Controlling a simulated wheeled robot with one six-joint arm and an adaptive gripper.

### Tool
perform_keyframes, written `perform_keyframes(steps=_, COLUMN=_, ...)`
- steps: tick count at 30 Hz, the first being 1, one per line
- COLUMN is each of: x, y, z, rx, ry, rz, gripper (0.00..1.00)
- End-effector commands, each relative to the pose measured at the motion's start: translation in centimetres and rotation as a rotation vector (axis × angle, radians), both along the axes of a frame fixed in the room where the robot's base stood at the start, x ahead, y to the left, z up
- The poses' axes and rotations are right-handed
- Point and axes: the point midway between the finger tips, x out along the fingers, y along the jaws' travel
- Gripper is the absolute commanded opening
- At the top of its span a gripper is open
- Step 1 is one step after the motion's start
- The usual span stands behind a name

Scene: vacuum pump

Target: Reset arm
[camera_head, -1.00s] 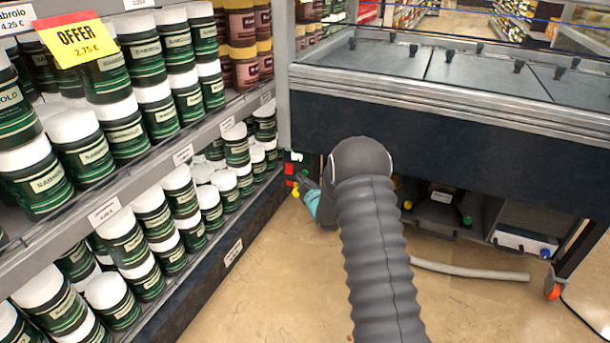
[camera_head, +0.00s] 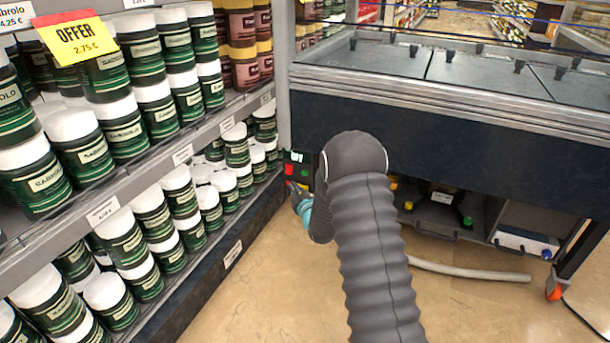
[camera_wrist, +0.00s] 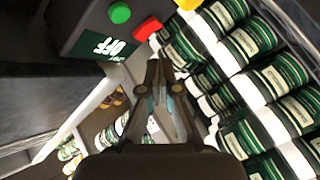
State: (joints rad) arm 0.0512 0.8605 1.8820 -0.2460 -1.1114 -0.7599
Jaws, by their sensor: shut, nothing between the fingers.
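My gripper (camera_head: 297,190) is low between the shelf and the freezer chest, in front of a dark control box (camera_head: 297,157). Its fingers are together and empty in the wrist view (camera_wrist: 160,75). The fingertips are apart from the buttons. My arm covers part of the area under the chest.
Shelves of green jars (camera_head: 125,240) fill the left side. A freezer chest (camera_head: 450,130) stands at the back right, with equipment under it. A grey hose (camera_head: 470,271) lies on the floor. The tan floor (camera_head: 270,300) in front is mostly clear.

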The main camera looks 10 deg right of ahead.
Motion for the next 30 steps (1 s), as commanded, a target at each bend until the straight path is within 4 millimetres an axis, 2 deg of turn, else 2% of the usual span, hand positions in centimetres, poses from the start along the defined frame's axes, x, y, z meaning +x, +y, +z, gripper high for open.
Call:
perform_keyframes(steps=13, x=0.0, y=0.0, z=-0.1, rx=0.015, ry=0.004, rz=-0.001, gripper=0.00)
perform_keyframes(steps=16, x=-0.1, y=-0.2, z=-1.6, rx=0.050, ry=0.080, rz=-0.015, gripper=0.00)
perform_keyframes(steps=18, x=-0.5, y=-0.6, z=-3.6, rx=0.083, ry=0.175, rz=-0.038, gripper=0.00)
perform_keyframes(steps=20, x=-1.6, y=-1.0, z=-6.2, rx=0.114, ry=0.290, rz=-0.070, gripper=0.00)
perform_keyframes(steps=22, x=-3.7, y=-1.5, z=-9.6, rx=0.152, ry=0.445, rz=-0.118, gripper=0.00)
perform_keyframes(steps=24, x=-5.9, y=-2.1, z=-11.5, rx=0.188, ry=0.582, rz=-0.174, gripper=0.00)
perform_keyframes(steps=26, x=-7.9, y=-2.5, z=-11.9, rx=0.218, ry=0.685, rz=-0.223, gripper=0.00)
perform_keyframes(steps=30, x=-12.9, y=-3.3, z=-10.1, rx=0.281, ry=0.890, rz=-0.346, gripper=0.00)
